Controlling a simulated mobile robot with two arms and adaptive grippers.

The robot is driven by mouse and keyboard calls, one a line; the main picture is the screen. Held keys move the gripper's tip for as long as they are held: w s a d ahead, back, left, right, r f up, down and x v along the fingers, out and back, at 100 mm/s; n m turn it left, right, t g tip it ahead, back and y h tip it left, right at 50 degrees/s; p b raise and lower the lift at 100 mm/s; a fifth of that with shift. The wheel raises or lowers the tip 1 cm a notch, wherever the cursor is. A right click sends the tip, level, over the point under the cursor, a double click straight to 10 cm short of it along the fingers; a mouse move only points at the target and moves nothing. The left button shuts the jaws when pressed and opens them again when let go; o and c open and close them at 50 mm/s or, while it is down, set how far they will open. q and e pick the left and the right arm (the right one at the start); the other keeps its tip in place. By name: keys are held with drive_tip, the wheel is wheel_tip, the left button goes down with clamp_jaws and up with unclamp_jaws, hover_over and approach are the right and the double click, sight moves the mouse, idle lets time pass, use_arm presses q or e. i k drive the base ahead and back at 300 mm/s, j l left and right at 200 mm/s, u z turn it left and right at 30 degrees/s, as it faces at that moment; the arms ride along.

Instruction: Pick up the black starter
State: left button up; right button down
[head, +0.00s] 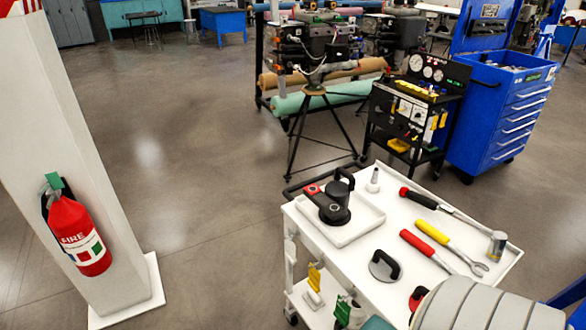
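The black starter (336,203) stands in a shallow white tray (346,236) on the top of a white cart (345,267). It has a thick black body, a raised black handle-like part at its upper right and a red part at its left. Its underside is hidden by the tray's bottom and its own body. Neither of my grippers shows in the head view, and nothing is seen holding the starter.
On the cart top lie a hammer (497,243), a yellow-handled wrench (437,234), a red-handled tool (421,243) and a round black-handled piece (384,266). A pillar with a fire extinguisher (80,236) stands left. Open floor (205,195) lies between pillar and cart.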

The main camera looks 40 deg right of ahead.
sight(339, 192)
drive_tip(key=i+j+z, duration=0.2)
drive_tip(key=i, duration=0.25)
drive_tip(key=i+z, duration=0.2)
drive_tip(key=i, duration=0.3)
drive_tip(key=i+z, duration=0.2)
drive_tip(key=z, duration=0.25)
drive_tip(key=i+j+z, duration=0.2)
drive_tip(key=z, duration=0.3)
drive_tip(key=i+j+z, duration=0.2)
drive_tip(key=z, duration=0.25)
drive_tip(key=i+j+z, duration=0.15)
drive_tip(key=j+z, duration=0.15)
drive_tip(key=z, duration=0.15)
